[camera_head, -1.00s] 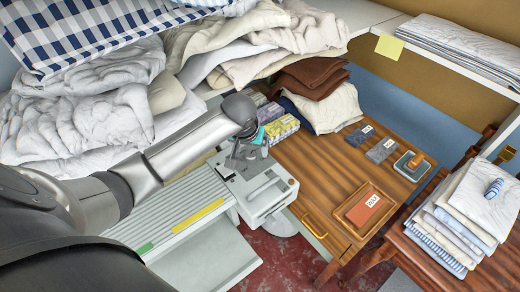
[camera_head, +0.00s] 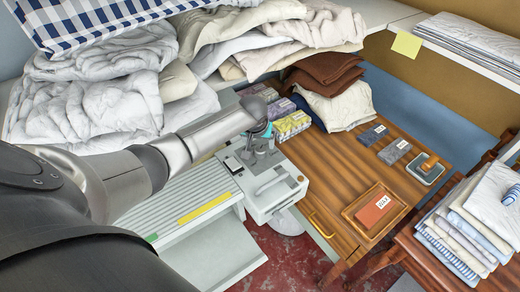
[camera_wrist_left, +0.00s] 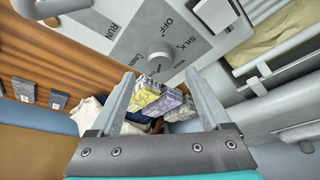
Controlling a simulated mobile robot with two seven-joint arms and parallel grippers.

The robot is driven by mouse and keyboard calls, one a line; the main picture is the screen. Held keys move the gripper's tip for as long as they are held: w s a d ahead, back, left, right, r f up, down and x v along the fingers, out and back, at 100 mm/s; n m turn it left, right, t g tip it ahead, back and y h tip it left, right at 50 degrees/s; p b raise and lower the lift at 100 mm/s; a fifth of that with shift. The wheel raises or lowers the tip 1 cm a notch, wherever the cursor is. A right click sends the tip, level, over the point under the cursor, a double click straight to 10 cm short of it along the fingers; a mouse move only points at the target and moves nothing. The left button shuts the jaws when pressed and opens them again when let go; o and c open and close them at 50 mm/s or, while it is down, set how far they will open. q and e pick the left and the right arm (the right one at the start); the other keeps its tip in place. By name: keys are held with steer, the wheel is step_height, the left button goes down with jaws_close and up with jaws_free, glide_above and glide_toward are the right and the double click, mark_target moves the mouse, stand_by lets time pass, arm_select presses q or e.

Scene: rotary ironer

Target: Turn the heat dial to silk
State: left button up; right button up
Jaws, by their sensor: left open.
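The heat dial (camera_wrist_left: 160,56) is a round grey knob on the ironer's grey control panel (camera_wrist_left: 205,48) in the left wrist view. Labels around it include OFF, SILK and LINEN; I cannot tell which mark it points to. My left gripper (camera_wrist_left: 160,78) is open, with its two fingers apart and the dial showing between and beyond their tips. I cannot tell whether they touch anything. In the head view my left gripper (camera_head: 262,142) is over the end of the rotary ironer (camera_head: 275,196), and the dial cannot be made out there. My right gripper is not in view.
Patterned boxes (camera_head: 292,124) stand close behind the gripper. Heaped pale linen (camera_head: 95,105) lies at the left. A wooden table (camera_head: 340,170) holds a tray (camera_head: 401,208) with a red block. Folded cloths (camera_head: 465,225) are stacked at the right.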

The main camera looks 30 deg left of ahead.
mark_target(260, 149)
arm_select(q)
steer(key=shift+b+x, duration=0.95)
steer(key=shift+x, duration=1.7)
steer(key=shift+c, duration=0.4)
jaws_close()
